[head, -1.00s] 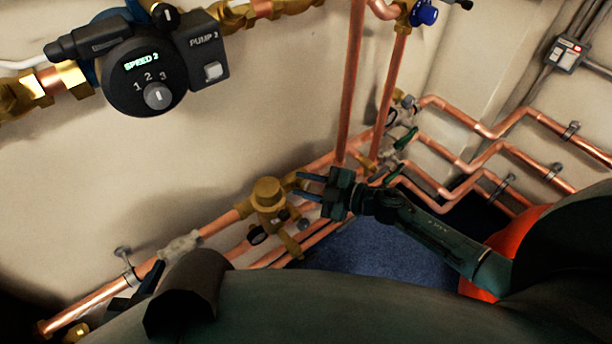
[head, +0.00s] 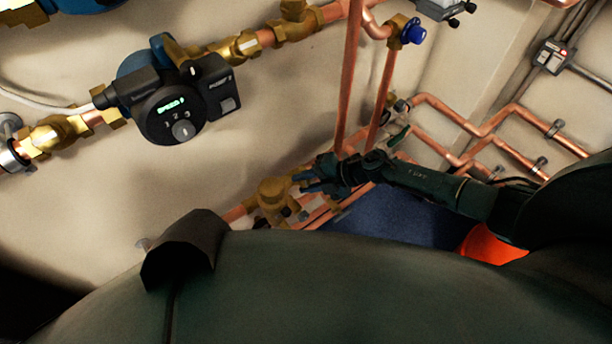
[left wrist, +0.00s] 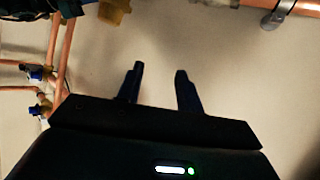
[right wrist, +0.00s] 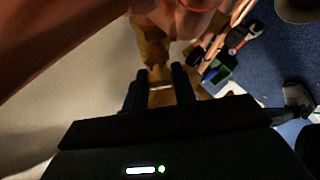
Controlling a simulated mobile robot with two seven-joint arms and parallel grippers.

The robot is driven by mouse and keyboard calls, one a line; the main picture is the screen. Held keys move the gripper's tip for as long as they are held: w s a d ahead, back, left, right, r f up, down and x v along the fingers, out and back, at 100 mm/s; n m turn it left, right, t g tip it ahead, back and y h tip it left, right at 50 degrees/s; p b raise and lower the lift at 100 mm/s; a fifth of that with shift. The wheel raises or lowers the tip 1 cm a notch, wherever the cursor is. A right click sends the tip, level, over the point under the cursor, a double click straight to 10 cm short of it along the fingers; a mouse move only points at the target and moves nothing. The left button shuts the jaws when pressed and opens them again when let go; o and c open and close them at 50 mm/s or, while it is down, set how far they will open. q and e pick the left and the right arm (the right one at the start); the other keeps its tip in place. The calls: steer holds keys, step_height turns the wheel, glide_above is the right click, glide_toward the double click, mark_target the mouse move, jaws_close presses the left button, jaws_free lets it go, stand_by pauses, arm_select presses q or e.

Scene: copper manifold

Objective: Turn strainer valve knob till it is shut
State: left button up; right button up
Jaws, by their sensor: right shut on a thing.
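The brass strainer valve (head: 272,194) sits low on the copper pipes along the wall, left of my right gripper (head: 304,183) in the head view. The right fingers point left at its side. In the right wrist view, a brass part (right wrist: 155,52) lies ahead of and between the fingers of the right gripper (right wrist: 159,76), which is shut on a brass piece there. I cannot tell clearly whether this piece is the knob. My left gripper (left wrist: 159,70) is open and empty before the bare wall; it does not show in the head view.
Pump 2 (head: 180,106) is on the upper pipe. A vertical copper pipe (head: 349,85) rises behind my right gripper. Right of it are a blue-knobbed valve (head: 412,32) and bent copper pipes (head: 470,128). The blue floor (head: 390,220) lies below.

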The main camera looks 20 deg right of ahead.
steer(key=shift+n+p, duration=0.3)
steer(key=shift+n, duration=0.1)
steer(key=o, duration=1)
steer(key=p+v, duration=0.2)
steer(key=v, duration=1.1)
steer(key=shift+r, duration=0.35)
steer(key=shift+w, duration=0.15)
